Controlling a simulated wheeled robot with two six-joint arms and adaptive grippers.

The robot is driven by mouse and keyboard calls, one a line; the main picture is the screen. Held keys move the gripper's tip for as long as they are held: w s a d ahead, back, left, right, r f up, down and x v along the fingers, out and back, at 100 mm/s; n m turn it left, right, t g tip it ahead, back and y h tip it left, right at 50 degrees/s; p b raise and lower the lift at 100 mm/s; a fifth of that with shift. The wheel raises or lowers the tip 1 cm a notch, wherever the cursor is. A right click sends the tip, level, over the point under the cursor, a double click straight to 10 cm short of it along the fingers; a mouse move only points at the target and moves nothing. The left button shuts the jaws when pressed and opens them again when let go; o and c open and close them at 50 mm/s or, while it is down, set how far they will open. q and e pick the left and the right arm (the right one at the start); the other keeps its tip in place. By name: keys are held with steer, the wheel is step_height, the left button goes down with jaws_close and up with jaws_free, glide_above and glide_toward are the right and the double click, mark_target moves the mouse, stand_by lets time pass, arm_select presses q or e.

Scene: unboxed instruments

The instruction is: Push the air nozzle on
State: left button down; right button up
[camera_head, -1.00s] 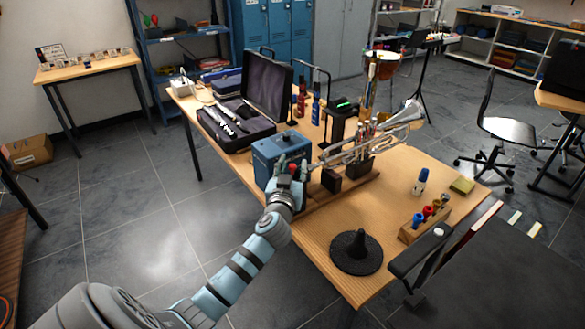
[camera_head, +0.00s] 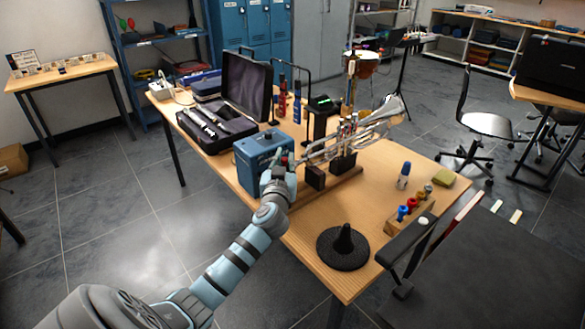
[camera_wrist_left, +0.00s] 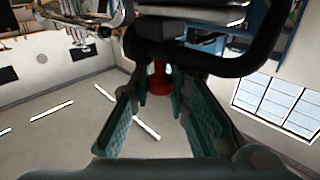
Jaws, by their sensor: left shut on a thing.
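My left gripper (camera_head: 284,160) is in front of the right side of the blue box (camera_head: 252,168), close to the near-left end of the silver trumpet (camera_head: 350,142). The trumpet lies on dark supports on the table. In the left wrist view, a small red piece (camera_wrist_left: 158,80), seemingly the air nozzle, sits between the far ends of the green finger pads. My left gripper is shut on it. Whether the nozzle touches the trumpet's end is hidden. My right gripper is not in view.
A black cone on a round base (camera_head: 343,248) stands at the table's front. A wooden rack (camera_head: 410,218) with coloured bottles and a blue-capped bottle (camera_head: 404,175) are to the right. An open black case (camera_head: 217,122) lies behind left. Bare table (camera_head: 350,205) lies between trumpet and cone.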

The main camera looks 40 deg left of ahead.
arm_select(q)
steer(key=shift+r, duration=0.1)
steer(key=c, duration=1.9)
jaws_free()
steer(key=o, duration=0.4)
steer(key=shift+w+d, duration=0.15)
steer(key=shift+d, duration=0.05)
steer(key=shift+a, duration=0.2)
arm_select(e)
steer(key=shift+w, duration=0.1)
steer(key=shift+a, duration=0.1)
